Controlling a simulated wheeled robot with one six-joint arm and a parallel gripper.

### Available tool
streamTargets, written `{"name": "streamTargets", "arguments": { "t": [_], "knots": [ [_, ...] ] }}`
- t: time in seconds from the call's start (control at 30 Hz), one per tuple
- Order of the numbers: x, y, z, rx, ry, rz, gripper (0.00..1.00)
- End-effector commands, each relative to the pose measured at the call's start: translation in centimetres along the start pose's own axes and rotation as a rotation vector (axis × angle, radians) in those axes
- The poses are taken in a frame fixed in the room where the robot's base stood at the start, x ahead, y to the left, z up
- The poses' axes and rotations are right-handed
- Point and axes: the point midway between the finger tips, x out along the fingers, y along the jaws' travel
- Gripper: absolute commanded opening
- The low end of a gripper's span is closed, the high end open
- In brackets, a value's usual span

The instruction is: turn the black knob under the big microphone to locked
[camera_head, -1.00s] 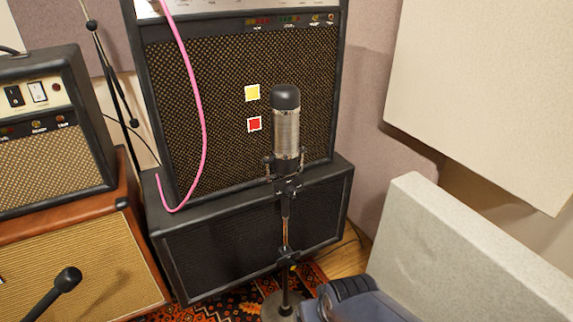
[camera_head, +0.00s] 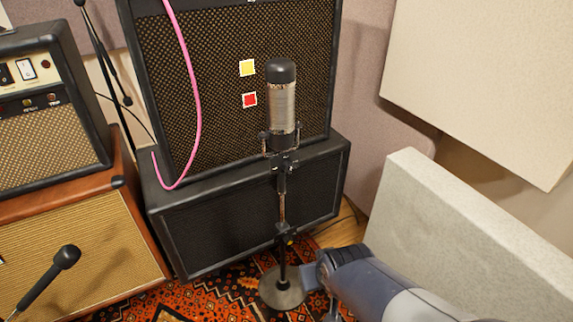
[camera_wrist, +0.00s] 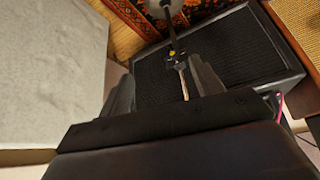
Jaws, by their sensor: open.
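The big microphone (camera_head: 281,105), silver with a black top, stands upright on a thin stand in front of the large amp. Under it are a black mount (camera_head: 285,166) and, lower on the pole, a black knob fitting (camera_head: 284,233) with a small yellow mark. The knob fitting also shows in the wrist view (camera_wrist: 173,54), beyond my fingertips and between them in the picture. My gripper (camera_head: 312,275) is low, right of the stand's pole. In the wrist view my gripper (camera_wrist: 163,85) is open and empty. The knob's turn position is too small to read.
The round stand base (camera_head: 282,290) rests on a patterned rug (camera_head: 215,300). A black cabinet (camera_head: 250,200) stands behind the pole. A pale panel (camera_head: 470,225) is close on the right of my arm. A smaller microphone (camera_head: 65,258) is at lower left.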

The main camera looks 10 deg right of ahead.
Motion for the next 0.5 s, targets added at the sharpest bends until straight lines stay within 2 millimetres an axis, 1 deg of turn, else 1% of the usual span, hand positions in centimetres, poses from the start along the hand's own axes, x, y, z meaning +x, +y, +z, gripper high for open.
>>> {"name": "streamTargets", "arguments": {
  "t": [0.03, 0.2, 0.33, 0.5],
  "knots": [
    [0.7, 0.8, -1.0, 0.001, 0.046, 0.020, 0.58],
    [2.3, 3.0, -5.7, -0.021, 0.263, 0.065, 0.44],
    [3.0, 4.0, -9.0, -0.048, 0.428, 0.063, 0.44],
    [3.2, 4.3, -12.4, -0.087, 0.635, 0.013, 0.44]
  ]
}}
